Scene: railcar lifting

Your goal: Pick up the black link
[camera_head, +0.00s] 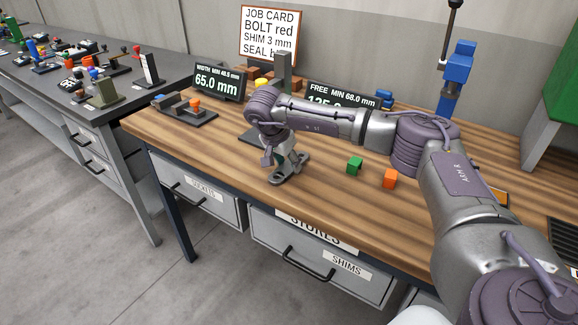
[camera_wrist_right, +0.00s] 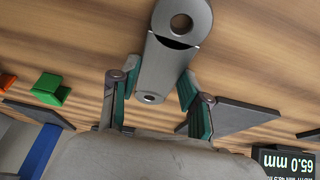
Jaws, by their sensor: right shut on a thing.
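The black link (camera_head: 277,179) looks dark grey and has rounded ends with holes. It is at the front middle of the wooden bench in the head view. In the right wrist view the link (camera_wrist_right: 172,60) runs up from between the fingers, its large holed end beyond them. My right gripper (camera_head: 285,160) points down at the bench and is shut on the link, one finger on each side. It shows in the right wrist view too (camera_wrist_right: 158,88). I cannot tell whether the link is clear of the wood. My left gripper is not in view.
A green cube (camera_head: 354,165) and an orange block (camera_head: 390,178) lie right of the link. A gauge with an orange knob (camera_head: 195,104) stands left. Displays (camera_head: 217,83), a job card (camera_head: 271,35) and a blue device (camera_head: 458,65) stand behind. The bench's front strip is clear.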

